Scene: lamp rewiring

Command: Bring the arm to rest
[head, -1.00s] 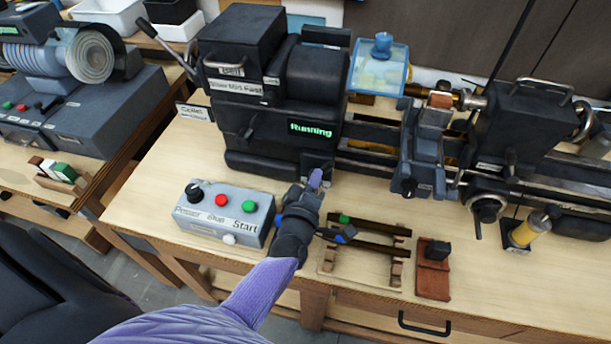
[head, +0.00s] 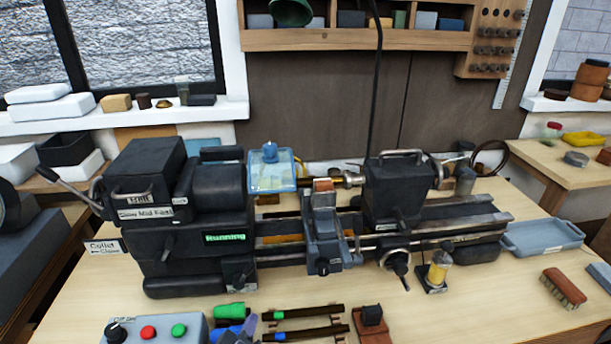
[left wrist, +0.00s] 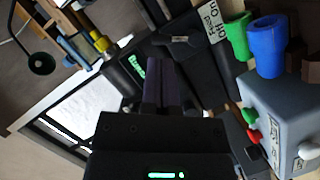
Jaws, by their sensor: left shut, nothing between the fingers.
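My left gripper shows only as a purple fingertip part (head: 247,327) at the bottom edge of the head view, between the control box and the rack of rods. In the left wrist view its dark purple fingers (left wrist: 165,85) are together and hold nothing. The grey control box (head: 190,330) has a black knob, a red button and a green button; it also shows in the left wrist view (left wrist: 285,105). The dark lathe (head: 190,220) has a display reading "Running" in green. My right gripper is not in view.
A green cup-like piece (head: 229,311) and a blue one (left wrist: 268,45) stand by the control box. A rack with dark rods (head: 305,312), a red-brown block (head: 370,325), a yellow oiler (head: 437,270), a brush (head: 564,288) and a blue-grey tray (head: 545,237) are on the bench.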

